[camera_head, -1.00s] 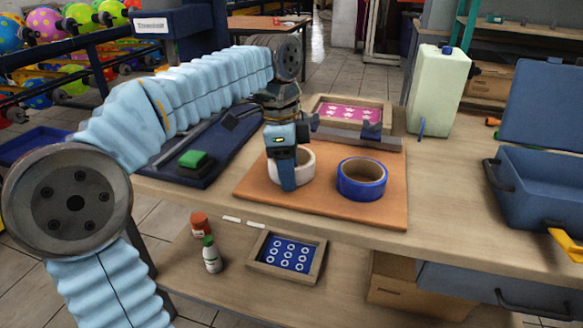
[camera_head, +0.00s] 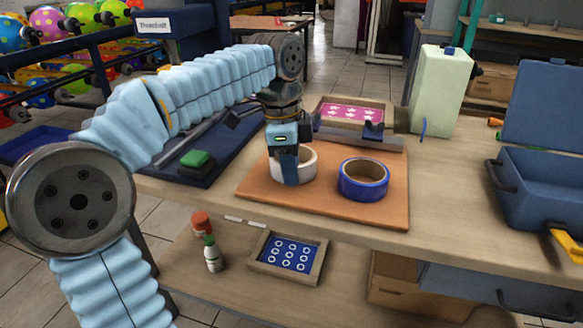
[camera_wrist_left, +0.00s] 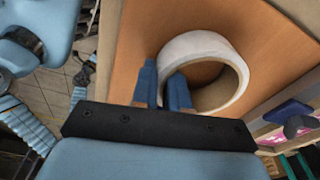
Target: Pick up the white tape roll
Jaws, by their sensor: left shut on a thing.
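The white tape roll (camera_head: 306,161) lies flat on the orange-brown board (camera_head: 330,204), partly hidden behind my left gripper (camera_head: 289,180). It also shows in the left wrist view (camera_wrist_left: 205,44). There, one blue finger of my left gripper (camera_wrist_left: 163,86) is outside the ring and the other is inside it. The fingers are shut on the near wall of the roll. In the head view the roll still appears to rest on the board. My right gripper is not in view.
A blue tape roll (camera_head: 348,186) sits on the board just right of the white one. A wooden frame with a pink print (camera_head: 350,111) stands behind. A dark tray with a green block (camera_head: 197,159) is left. A pale jug (camera_head: 440,90) and blue toolbox (camera_head: 545,190) are right.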

